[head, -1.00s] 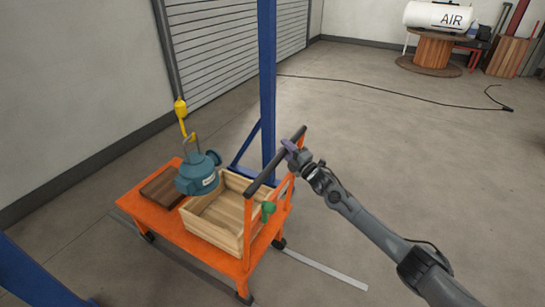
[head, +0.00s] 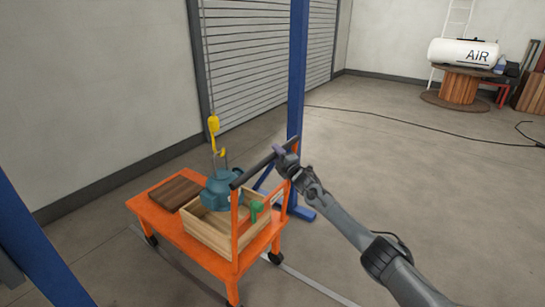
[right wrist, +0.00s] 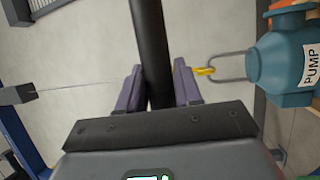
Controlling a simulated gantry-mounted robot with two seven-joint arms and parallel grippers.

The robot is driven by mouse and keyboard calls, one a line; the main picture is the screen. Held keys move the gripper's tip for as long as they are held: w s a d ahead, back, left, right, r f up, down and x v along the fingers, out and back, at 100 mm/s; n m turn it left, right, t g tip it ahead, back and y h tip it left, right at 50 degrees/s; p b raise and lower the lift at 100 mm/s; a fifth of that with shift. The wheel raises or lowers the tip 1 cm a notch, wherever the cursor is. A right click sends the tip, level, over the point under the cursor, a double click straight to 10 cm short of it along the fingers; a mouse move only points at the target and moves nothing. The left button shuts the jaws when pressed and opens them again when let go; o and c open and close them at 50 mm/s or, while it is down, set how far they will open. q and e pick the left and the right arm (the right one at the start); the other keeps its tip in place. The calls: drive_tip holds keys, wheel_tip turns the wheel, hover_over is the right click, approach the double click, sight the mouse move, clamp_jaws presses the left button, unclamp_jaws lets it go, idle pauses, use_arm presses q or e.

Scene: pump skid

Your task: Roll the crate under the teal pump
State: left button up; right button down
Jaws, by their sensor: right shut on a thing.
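The teal pump (head: 221,191) hangs upright by its grey bail from a yellow hook (head: 213,126) on a chain. In the head view it overlaps the back of the open wooden crate (head: 208,240). I cannot tell how far its base is above the crate. The crate sits on an orange cart (head: 160,222). My right gripper (head: 284,152) is shut around the cart's black push bar (head: 256,166). The right wrist view shows the bar (right wrist: 152,50) between the purple finger pads (right wrist: 159,88), with the pump (right wrist: 288,66) at right. My left gripper is not in view.
A brown board (head: 176,193) lies on the cart beside the crate. A blue post (head: 298,80) with a foot stands just behind the cart. Open floor (head: 420,190) lies to the right, crossed by a black hose.

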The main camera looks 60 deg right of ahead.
drive_tip(key=c, duration=0.8)
unclamp_jaws()
drive_tip(key=shift+c, duration=0.2)
drive_tip(key=shift+s, duration=0.15)
drive_tip(key=shift+s+a+f+p, duration=0.1)
drive_tip(key=shift+s+a+p, duration=0.05)
drive_tip(key=shift+s+p, duration=0.25)
drive_tip(key=p+v, duration=0.3)
drive_tip(key=v, duration=0.6)
drive_tip(key=shift+s+a+p, duration=0.2)
drive_tip(key=shift+s+p, duration=0.1)
drive_tip(key=shift+p, duration=0.05)
